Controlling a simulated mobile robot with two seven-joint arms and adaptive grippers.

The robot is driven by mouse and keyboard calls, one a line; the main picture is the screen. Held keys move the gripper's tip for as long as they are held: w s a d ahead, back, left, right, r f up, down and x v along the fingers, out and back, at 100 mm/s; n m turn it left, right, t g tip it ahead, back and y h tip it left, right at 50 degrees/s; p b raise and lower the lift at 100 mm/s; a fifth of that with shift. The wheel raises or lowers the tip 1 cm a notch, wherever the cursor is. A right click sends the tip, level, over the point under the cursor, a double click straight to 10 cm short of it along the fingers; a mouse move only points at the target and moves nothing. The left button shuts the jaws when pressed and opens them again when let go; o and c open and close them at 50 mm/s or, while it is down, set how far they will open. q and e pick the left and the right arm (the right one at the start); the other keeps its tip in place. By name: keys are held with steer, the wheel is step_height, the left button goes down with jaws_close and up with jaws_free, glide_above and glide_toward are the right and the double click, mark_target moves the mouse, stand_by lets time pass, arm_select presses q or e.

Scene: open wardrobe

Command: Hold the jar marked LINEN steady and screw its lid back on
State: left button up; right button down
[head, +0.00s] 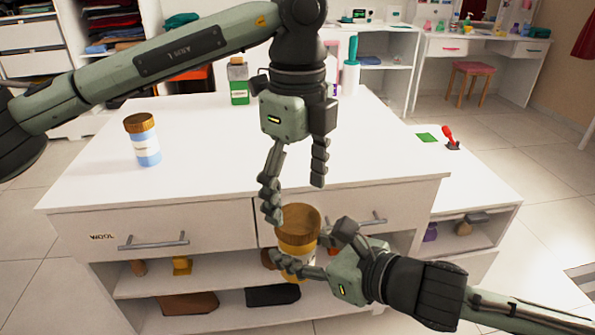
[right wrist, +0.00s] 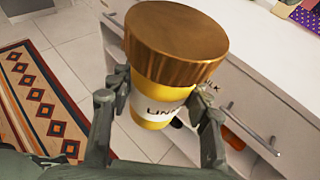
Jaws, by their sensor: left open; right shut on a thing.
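The yellow jar (right wrist: 158,100) has a label reading "LIN" and more, partly hidden. A brown ridged lid (right wrist: 178,40) sits on top of it; I cannot tell whether it is threaded tight. In the head view the jar (head: 298,246) is in front of the drawers, held in the air. My right gripper (head: 308,248) is shut around its body from the right, with fingers on both sides in the right wrist view (right wrist: 160,92). My left gripper (head: 294,196) is open, pointing down just above the lid (head: 298,221), apart from it.
A blue jar with a brown lid (head: 143,140) stands on the white cabinet top (head: 200,165) at left. A green bottle (head: 238,82) and a white bottle (head: 350,75) stand at the back. Drawers marked WOOL (head: 160,228) and, partly hidden, "LK" are shut.

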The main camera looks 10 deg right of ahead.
mark_target(297, 217)
arm_select(q)
steer(key=shift+f, duration=2.2)
